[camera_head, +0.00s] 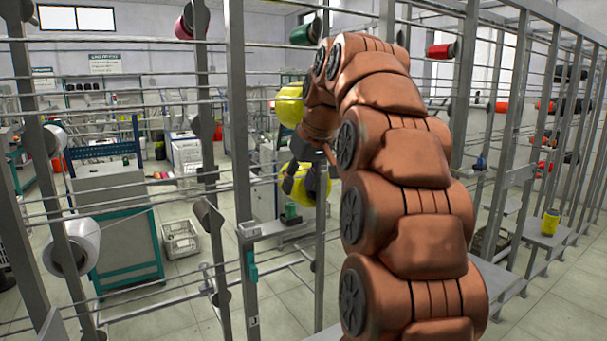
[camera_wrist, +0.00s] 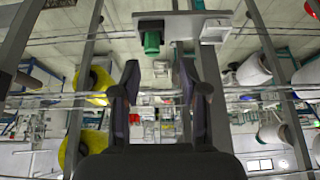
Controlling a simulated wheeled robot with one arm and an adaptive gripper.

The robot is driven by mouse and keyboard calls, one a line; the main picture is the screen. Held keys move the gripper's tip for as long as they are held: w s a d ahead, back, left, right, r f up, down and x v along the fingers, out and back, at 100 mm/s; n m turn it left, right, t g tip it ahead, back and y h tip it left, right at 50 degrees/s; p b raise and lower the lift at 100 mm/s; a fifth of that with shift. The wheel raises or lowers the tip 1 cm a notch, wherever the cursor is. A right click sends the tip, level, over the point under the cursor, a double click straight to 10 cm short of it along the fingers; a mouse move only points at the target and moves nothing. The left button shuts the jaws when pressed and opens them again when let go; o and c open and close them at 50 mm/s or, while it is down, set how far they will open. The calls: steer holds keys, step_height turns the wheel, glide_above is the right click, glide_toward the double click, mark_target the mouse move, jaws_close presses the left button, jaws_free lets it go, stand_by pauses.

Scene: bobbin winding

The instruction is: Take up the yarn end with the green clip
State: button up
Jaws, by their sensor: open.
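My gripper (camera_wrist: 160,78) is open in the wrist view, with nothing between its two dark fingers. In the head view my gripper (camera_head: 303,183) shows only partly, behind my copper arm, among the rack posts. A small green piece (camera_head: 291,211) sits on a grey ledge (camera_head: 275,226) just below it. A green piece also shows in the wrist view (camera_wrist: 152,43), beyond the fingertips and apart from them. A teal-green clip-like part (camera_head: 252,266) hangs on a post lower left of my gripper. I cannot tell which green piece is the clip. No loose yarn end can be made out.
Grey posts (camera_head: 240,130) and thin horizontal rods surround my arm closely. A white bobbin (camera_head: 72,247) is at left. Open floor (camera_head: 180,300) lies beyond the rack.

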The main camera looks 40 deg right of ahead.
mark_target(293, 206)
steer(key=shift+w+d+b+x, duration=0.1)
steer(key=shift+d+b+x, duration=0.15)
steer(key=shift+b+x, duration=0.75)
steer(key=shift+w+d+b+x, duration=0.1)
steer(key=shift+d+b+x, duration=0.1)
steer(key=shift+x, duration=1.6)
steer(key=shift+w+d+b+x, duration=0.1)
steer(key=shift+d+b+x, duration=0.3)
steer(key=shift+x, duration=1)
steer(key=shift+a+r, duration=0.15)
jaws_close()
steer(key=shift+r+p, duration=1.35)
steer(key=shift+r, duration=0.95)
steer(key=shift+f, duration=0.1)
